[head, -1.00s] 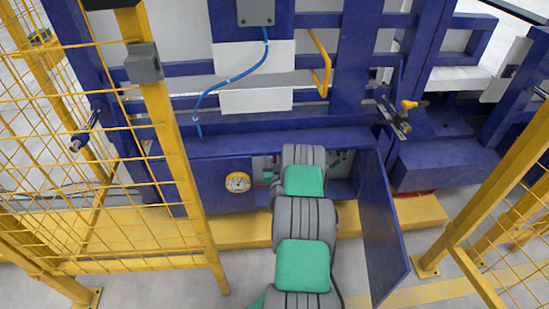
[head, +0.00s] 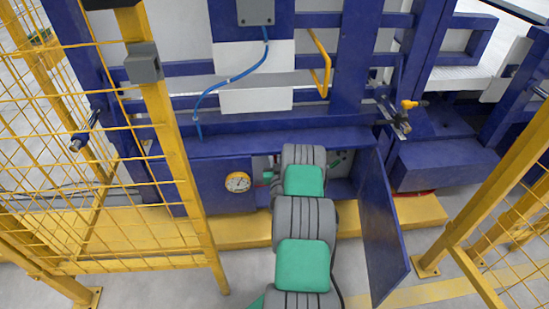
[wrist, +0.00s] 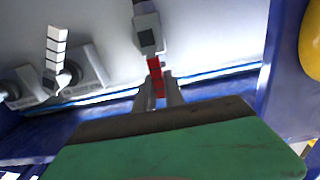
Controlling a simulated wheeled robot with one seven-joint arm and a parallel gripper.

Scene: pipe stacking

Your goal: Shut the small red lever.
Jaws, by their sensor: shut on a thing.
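The small red lever (wrist: 154,66) shows in the wrist view, hanging from a grey square fitting (wrist: 149,34) on the pale back wall of the cabinet. My gripper (wrist: 159,80) is shut on the lever, with one finger on each side of its lower part. In the head view my arm reaches into the open cabinet and hides my gripper. I cannot make out the held lever clearly there.
The open blue cabinet door (head: 382,228) stands close to the right of my arm. A round yellow gauge (head: 237,182) is on the panel to the left. Yellow mesh fences (head: 90,150) stand on both sides. Another grey fitting (wrist: 90,68) is left of the lever in the wrist view.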

